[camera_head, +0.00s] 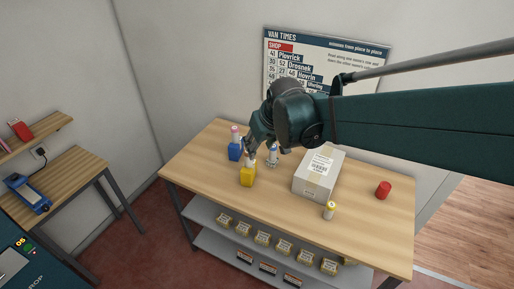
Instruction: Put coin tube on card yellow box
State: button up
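A small yellow box (248,177) stands on the wooden counter, left of the middle. Something small and pale (251,164) shows at its top, right under my gripper (251,154); I cannot tell whether it is a tube or part of the box. My gripper points down close over the yellow box, and its fingers are too small and dark to read. Several tube-like things show: a white one with a pink top (235,134) at a blue box (235,152), a white and blue one (272,156), and a pale yellow-topped one (330,210) at the front edge. Which is the coin tube is unclear.
A large labelled parcel (319,173) stands right of the middle of the counter (290,207). A red cylinder (383,190) stands at the right. Shelves below hold several small boxes. The front left of the counter is clear. My arm crosses the upper right.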

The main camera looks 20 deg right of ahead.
jog(key=s+a+r+m+t, duration=0.1)
jog(key=s+r, duration=0.1)
jog(key=s, duration=1.7)
jog(key=shift+s+r+t, duration=0.15)
jog(key=shift+r+t, duration=0.1)
jog(key=shift+t, duration=0.05)
jog(key=shift+f, duration=0.1)
